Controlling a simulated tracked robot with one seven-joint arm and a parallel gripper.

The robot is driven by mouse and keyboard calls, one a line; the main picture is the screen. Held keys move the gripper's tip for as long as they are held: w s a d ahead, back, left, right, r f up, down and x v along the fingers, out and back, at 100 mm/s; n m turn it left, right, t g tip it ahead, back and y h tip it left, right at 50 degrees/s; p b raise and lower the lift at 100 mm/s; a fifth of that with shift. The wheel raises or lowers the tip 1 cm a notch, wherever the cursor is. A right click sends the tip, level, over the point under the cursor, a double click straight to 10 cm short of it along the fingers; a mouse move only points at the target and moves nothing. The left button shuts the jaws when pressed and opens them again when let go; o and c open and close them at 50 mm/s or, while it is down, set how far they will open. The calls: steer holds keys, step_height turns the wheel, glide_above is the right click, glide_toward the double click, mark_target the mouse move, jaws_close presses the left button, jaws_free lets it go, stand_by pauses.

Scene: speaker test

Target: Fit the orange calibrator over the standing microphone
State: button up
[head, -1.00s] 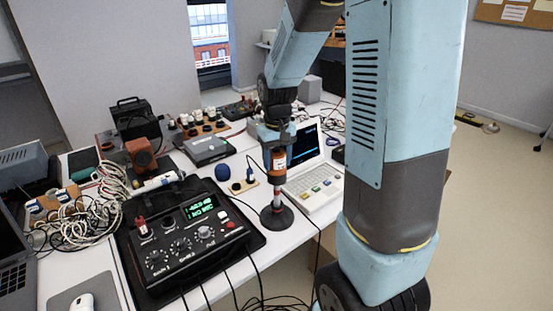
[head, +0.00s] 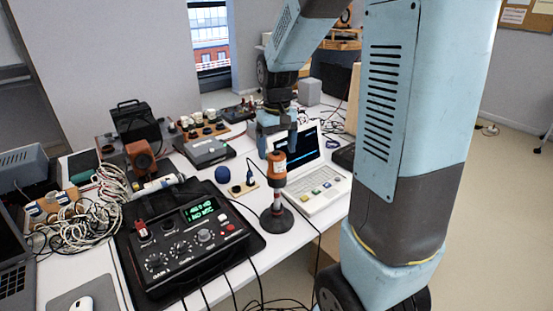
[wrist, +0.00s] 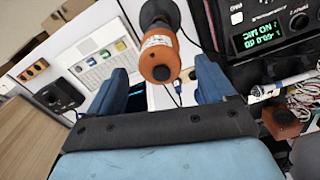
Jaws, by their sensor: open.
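The orange calibrator (head: 277,170) sits upright on top of the standing microphone, whose red-and-white lower part (head: 277,198) shows beneath it above the round dark base (head: 276,220). The microphone's upper end is hidden. My gripper (head: 277,143) is open and empty just above the calibrator. In the wrist view the calibrator (wrist: 160,62) shows end-on between the spread blue fingers of my gripper (wrist: 160,78), with clear gaps on both sides.
A black meter box (head: 188,235) with a lit green display stands left of the microphone; the display includes "NO MIC". A white keyboard unit with a screen (head: 318,190) is close on the right.

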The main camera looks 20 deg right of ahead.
step_height(320, 180, up, 9)
steer(key=s+r+t, duration=0.2)
steer(key=s, duration=0.7)
steer(key=s+r+t, duration=0.3)
steer(key=s, duration=0.7)
steer(key=shift+s+m+t, duration=0.25)
steer(key=shift+m+t, duration=0.05)
stand_by(1.3)
